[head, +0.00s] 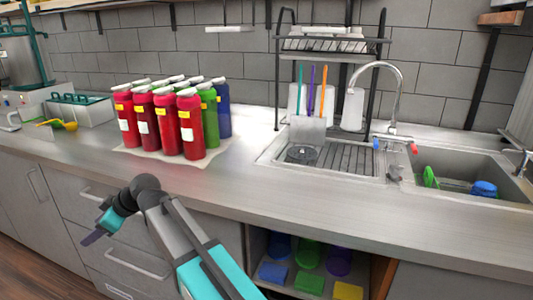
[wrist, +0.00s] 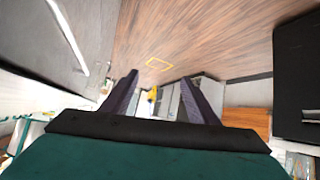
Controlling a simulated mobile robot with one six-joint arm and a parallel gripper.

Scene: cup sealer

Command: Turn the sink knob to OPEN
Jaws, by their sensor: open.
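The sink faucet (head: 395,85) is a tall curved metal spout behind the sink. At its base are a blue-tipped handle (head: 376,143) and a red-tipped handle (head: 413,148). My gripper (head: 91,239) is in front of the drawers at the left, below the counter edge and far from the sink. In the wrist view my gripper (wrist: 161,84) is open and empty, with its two dark fingers apart.
Several red, green and blue bottles (head: 190,128) stand on the counter left of the sink. A drying rack (head: 330,45) rises behind the drainer. The right basin (head: 455,184) holds green and blue items. The front counter strip (head: 300,205) is clear.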

